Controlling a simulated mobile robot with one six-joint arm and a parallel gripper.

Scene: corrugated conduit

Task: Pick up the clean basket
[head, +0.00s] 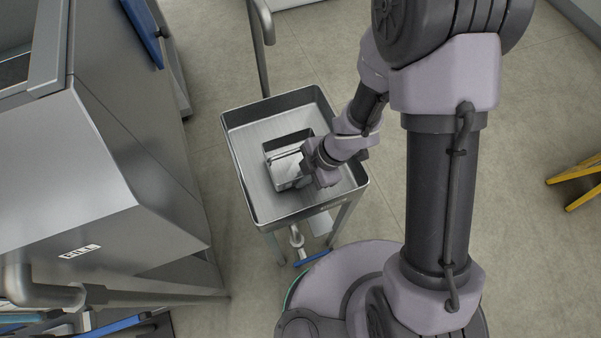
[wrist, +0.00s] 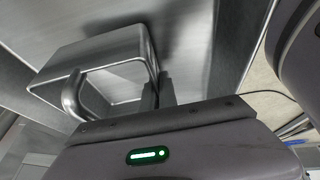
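The basket (head: 285,170) is a small open metal box lying in the metal basin of a stand in the head view. In the wrist view the basket (wrist: 100,68) has a curved bar handle (wrist: 80,98) on its near side. My gripper (head: 308,170) is at the basket's right side in the head view. In the wrist view the dark fingers of my gripper (wrist: 160,92) are close together at the basket's right wall, one on each side of it. They look shut on that wall; the exact contact is partly hidden.
The metal basin (head: 236,150) has raised walls around the basket. A large steel appliance (head: 70,180) stands close on the left, and a pipe (head: 260,50) rises behind the basin.

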